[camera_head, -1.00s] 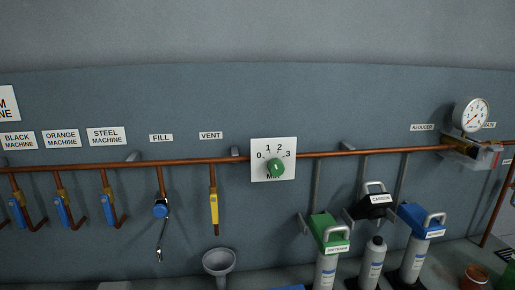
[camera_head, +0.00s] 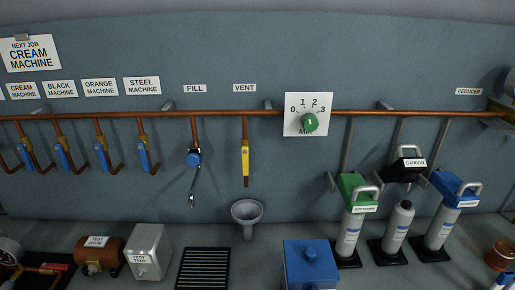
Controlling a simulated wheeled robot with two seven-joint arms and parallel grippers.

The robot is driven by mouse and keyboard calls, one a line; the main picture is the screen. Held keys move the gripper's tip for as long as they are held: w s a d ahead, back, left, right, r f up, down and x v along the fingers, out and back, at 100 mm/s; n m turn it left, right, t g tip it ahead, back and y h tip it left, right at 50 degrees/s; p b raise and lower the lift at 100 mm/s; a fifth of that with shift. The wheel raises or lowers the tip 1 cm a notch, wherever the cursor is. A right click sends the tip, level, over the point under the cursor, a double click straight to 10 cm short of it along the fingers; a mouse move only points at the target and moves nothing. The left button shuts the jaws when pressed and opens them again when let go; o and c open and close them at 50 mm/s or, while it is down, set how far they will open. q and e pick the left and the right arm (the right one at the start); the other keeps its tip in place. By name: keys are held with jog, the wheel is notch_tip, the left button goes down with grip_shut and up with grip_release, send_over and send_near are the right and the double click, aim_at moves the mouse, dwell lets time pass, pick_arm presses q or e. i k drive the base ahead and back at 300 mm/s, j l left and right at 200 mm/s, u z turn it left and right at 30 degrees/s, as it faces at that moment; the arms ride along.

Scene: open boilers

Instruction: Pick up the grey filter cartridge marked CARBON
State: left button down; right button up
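The grey cartridge (camera_head: 397,228) below the CARBON label stands upright on a black base on the worktop at the right. Its narrow top is bare. The black head (camera_head: 406,170) with a grey handle and the CARBON label (camera_head: 415,162) is on the wall bracket above it, apparently apart from the cartridge. Any marking on the cartridge itself is too small to read. Neither of my grippers is in view.
A green-headed cartridge (camera_head: 349,228) stands close on the left and a blue-headed one (camera_head: 440,228) close on the right. A blue box (camera_head: 309,268) is in front left, a funnel (camera_head: 247,212) further left. A copper pipe (camera_head: 360,113) runs above.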

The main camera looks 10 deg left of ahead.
aim_at(403, 214)
jog(key=l+u, duration=0.85)
jog(key=l, duration=0.15)
